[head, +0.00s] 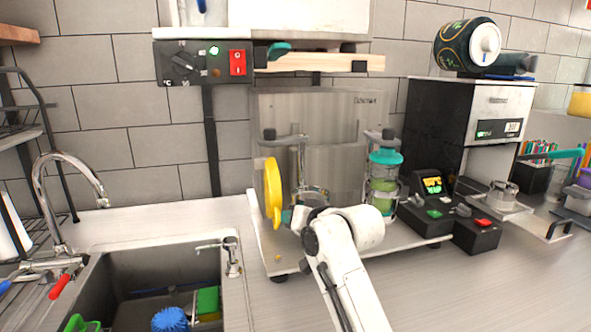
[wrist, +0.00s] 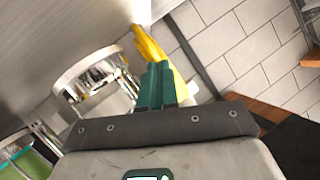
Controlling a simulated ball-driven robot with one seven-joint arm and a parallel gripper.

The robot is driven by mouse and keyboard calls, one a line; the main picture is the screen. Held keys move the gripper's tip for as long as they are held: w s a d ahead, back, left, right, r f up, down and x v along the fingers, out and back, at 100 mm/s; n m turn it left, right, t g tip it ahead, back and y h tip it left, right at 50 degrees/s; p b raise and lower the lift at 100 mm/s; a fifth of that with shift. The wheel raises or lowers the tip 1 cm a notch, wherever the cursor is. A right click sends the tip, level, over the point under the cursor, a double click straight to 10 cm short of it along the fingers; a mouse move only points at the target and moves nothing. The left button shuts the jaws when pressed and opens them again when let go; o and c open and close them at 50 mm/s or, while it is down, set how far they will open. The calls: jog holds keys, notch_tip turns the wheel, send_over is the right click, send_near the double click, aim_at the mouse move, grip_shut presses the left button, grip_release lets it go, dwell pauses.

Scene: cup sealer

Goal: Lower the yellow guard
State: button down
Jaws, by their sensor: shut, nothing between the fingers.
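The yellow guard (head: 272,192) is a disc seen nearly edge-on, standing upright at the left side of the cup sealer (head: 350,110). My gripper (head: 290,216) is just right of the guard's lower part. In the wrist view, the teal fingers of my gripper (wrist: 156,86) are together, with nothing between them. The yellow guard (wrist: 150,45) lies just beyond and beside the fingertips, partly hidden by them. I cannot tell whether they touch. A metal ring holder (wrist: 92,70) is left of the fingers in the wrist view.
A green cup with a teal lid (head: 384,170) stands in the sealer's right holder. A black control box (head: 440,205) is right of it. The sink (head: 150,280) and its faucet (head: 65,190) are at the left. The front counter (head: 470,285) is clear.

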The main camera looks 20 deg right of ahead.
jog(key=shift+w+f+b, duration=0.2)
jog(key=shift+w+f, duration=0.25)
jog(key=shift+f, duration=0.25)
jog(key=shift+w+f+b, duration=0.15)
jog(key=shift+w+f, duration=0.25)
jog(key=shift+f, duration=0.25)
